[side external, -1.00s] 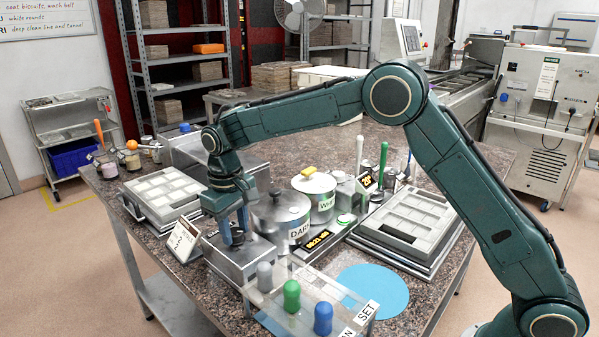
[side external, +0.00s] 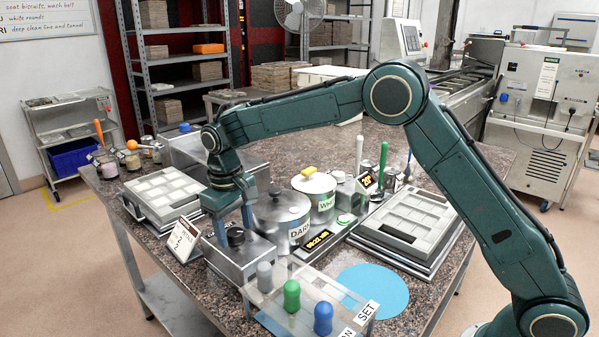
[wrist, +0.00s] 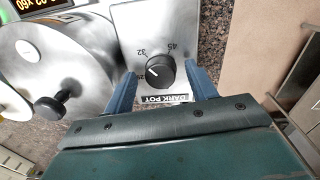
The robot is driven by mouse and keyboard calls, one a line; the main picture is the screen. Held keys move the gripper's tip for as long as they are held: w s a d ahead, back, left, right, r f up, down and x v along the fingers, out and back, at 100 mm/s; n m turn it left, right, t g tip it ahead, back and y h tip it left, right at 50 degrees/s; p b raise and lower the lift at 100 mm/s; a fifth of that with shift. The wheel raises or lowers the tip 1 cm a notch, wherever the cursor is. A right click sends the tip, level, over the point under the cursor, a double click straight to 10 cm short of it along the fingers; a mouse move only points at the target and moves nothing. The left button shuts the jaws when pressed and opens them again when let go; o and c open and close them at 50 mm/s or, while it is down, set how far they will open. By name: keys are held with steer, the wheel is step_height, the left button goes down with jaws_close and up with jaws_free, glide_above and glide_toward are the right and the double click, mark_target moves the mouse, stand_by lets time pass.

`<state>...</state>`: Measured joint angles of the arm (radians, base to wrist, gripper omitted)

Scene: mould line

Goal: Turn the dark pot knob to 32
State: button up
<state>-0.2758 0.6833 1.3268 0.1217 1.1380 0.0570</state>
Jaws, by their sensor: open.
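The dark pot knob (wrist: 160,71) is round and black, with a white pointer mark on its left side. It sits on a grey metal control box (side external: 238,262), and it also shows in the side view (side external: 235,237). Printed numbers around it include 32 at its upper left and 45 at its upper right; a third at its left is partly hidden. A DARK POT label (wrist: 166,99) lies below it. My gripper (wrist: 160,73) is open, its blue fingers standing on either side of the knob with gaps. I cannot read the exact setting.
The lidded pot labelled DARK (side external: 280,217) stands close beside the box, with the white pot (side external: 315,196) behind. A small sign (side external: 183,241) stands left. A blue mat (side external: 374,291) lies to the right.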

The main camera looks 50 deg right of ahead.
mark_target(236, 233)
step_height(236, 233, up, 12)
steer(key=shift+a+f, duration=0.2)
steer(key=shift+a, duration=0.1)
stand_by(0.4)
steer(key=shift+r, duration=0.1)
steer(key=shift+s+r, duration=0.1)
stand_by(0.4)
steer(key=s+d+r+t, duration=0.1)
steer(key=s+d+r, duration=0.3)
steer(key=s+d, duration=0.3)
steer(key=s+d+r+t, duration=0.2)
steer(key=s+d+r, duration=0.25)
steer(key=s, duration=0.45)
steer(key=s+f+t, duration=0.1)
steer(key=s+f, duration=0.1)
steer(key=s, duration=0.4)
steer(key=s+d+f, duration=0.1)
steer(key=s+f, duration=0.2)
steer(key=s, duration=0.3)
steer(key=s+d+f+m+t, duration=0.1)
steer(key=s+f, duration=0.2)
steer(key=s, duration=0.4)
steer(key=shift+d+t+y, duration=0.15)
steer(key=shift+t+y, duration=0.15)
